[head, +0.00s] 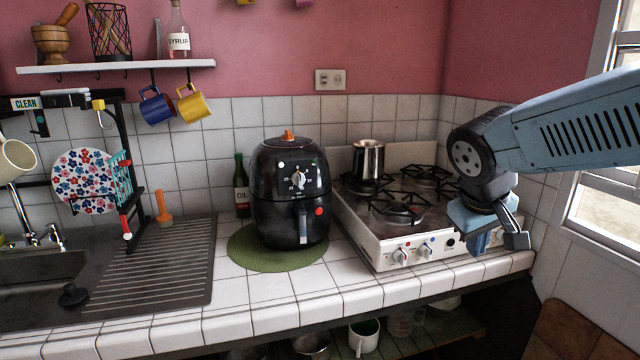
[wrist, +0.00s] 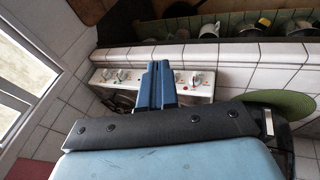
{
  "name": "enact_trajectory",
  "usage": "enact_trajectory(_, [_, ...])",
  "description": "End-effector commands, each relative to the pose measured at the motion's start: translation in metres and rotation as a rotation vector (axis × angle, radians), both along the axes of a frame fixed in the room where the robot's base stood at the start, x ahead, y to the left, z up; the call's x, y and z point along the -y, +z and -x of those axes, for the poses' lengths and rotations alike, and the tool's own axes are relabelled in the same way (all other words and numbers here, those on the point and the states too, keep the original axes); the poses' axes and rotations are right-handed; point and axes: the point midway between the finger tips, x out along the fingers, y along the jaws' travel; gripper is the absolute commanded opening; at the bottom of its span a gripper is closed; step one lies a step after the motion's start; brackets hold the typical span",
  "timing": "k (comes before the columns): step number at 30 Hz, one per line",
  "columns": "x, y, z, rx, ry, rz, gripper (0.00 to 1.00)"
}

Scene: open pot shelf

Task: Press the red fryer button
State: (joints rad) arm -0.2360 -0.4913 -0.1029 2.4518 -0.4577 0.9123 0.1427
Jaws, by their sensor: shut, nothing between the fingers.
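The black air fryer (head: 289,190) stands upright on a round green mat (head: 262,258) on the white tiled counter. A red button (head: 319,211) shows low on its front, right of the drawer handle. A dial sits higher on the front. My gripper (head: 480,243) hangs over the stove's right end, well right of the fryer and apart from the button. In the wrist view its blue fingers (wrist: 156,84) are together and empty. The green mat also shows at the right of the wrist view (wrist: 290,100). The button cannot be made out there.
A white stove (head: 400,250) with knobs and a metal pot (head: 368,160) stands between the fryer and my gripper. An oil bottle (head: 241,190) is left behind the fryer. The sink and drainboard (head: 160,265) are left. The counter before the fryer is clear.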

Motion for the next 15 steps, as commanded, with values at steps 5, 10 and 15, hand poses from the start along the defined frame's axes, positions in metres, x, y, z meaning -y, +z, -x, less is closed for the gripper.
enact_trajectory(5, [-0.012, 0.015, 0.036, 0.074, -0.082, -0.171, 0.0])
enact_trajectory(10, [-0.026, 0.026, 0.057, 0.137, -0.127, -0.29, 0.0])
enact_trajectory(15, [-0.035, 0.032, 0.066, 0.169, -0.143, -0.345, 0.0])
